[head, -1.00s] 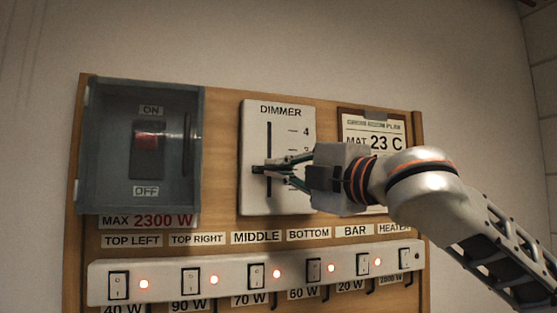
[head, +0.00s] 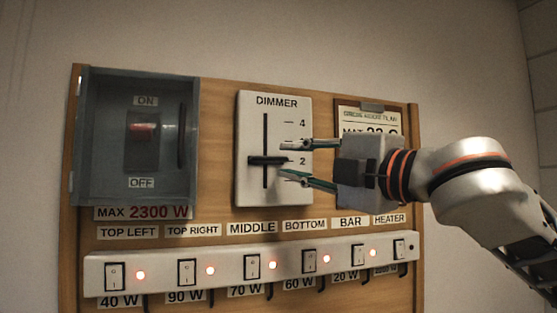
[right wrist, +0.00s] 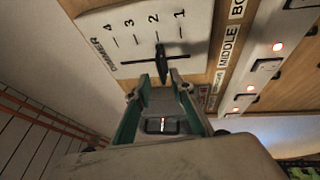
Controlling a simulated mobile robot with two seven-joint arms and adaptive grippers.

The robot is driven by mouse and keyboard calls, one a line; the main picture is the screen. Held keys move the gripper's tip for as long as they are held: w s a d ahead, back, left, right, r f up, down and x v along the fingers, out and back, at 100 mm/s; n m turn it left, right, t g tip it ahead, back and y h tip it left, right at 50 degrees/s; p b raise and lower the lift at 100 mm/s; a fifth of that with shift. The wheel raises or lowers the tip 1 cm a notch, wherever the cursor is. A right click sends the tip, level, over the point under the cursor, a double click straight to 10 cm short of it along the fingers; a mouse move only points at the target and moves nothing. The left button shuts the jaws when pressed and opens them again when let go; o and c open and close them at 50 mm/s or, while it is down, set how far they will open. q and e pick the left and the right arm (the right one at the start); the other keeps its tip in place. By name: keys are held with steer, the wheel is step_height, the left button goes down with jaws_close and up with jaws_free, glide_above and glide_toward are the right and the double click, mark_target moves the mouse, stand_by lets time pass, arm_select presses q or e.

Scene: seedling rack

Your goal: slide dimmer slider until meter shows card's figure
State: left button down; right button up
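The white dimmer plate (head: 247,122) has a vertical slot and a numbered scale. Its dark slider knob (head: 262,160) stands level with about the 2 mark. The knob also shows near the 2 in the right wrist view (right wrist: 162,65). My right gripper (head: 284,158) is open, its fingertips apart and just right of the knob, above and below its level. In the right wrist view the open fingers (right wrist: 159,88) point at the knob with nothing between them. The card (head: 370,116) is partly hidden behind my gripper; its figure is mostly covered. No meter is in view. My left gripper is out of view.
A grey box with a clear cover (head: 90,140) and a red ON/OFF switch (head: 143,128) is left of the dimmer. A white strip (head: 220,268) below carries several rocker switches with lit red lamps. The wooden board (head: 215,130) backs it all.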

steer(key=v, duration=0.6)
steer(key=shift+s+d, duration=0.15)
steer(key=shift+s, duration=0.1)
